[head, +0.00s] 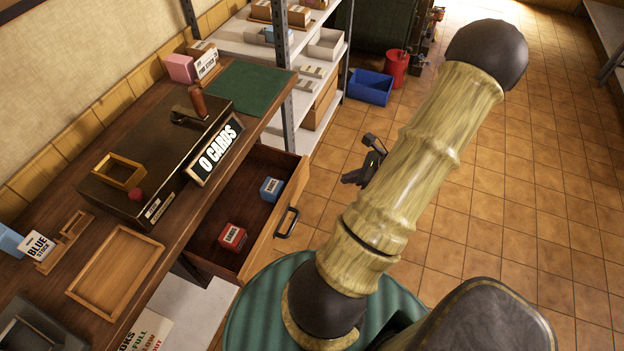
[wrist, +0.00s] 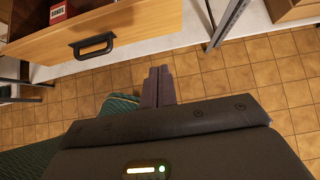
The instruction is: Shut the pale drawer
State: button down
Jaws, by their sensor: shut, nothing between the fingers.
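The pale drawer (head: 272,238) is pulled out from under the dark wooden desk, and its inside shows. A red box (head: 232,235) and a blue box (head: 271,189) lie in it. Its front carries a dark handle (head: 287,222). In the wrist view the drawer front (wrist: 140,38) and its handle (wrist: 92,45) fill the upper left. My gripper (wrist: 159,72) is shut and empty, below and to the right of the handle in that view, apart from it. In the head view my gripper (head: 372,148) shows small beyond my arm, right of the drawer.
The desk (head: 180,222) holds a dark card machine (head: 150,180), a wooden tray (head: 115,272) and a green mat (head: 246,88). A metal shelf (head: 240,40) stands behind, with a blue bin (head: 369,87) and a red bin (head: 396,68) on the floor. Tiled floor (head: 500,190) right of the drawer is clear.

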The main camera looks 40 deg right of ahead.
jog(key=shift+w+f, duration=0.1)
send_near(303, 182)
jog(key=shift+x, duration=2.9)
jog(key=shift+w+a, duration=0.1)
jog(key=shift+a, duration=0.05)
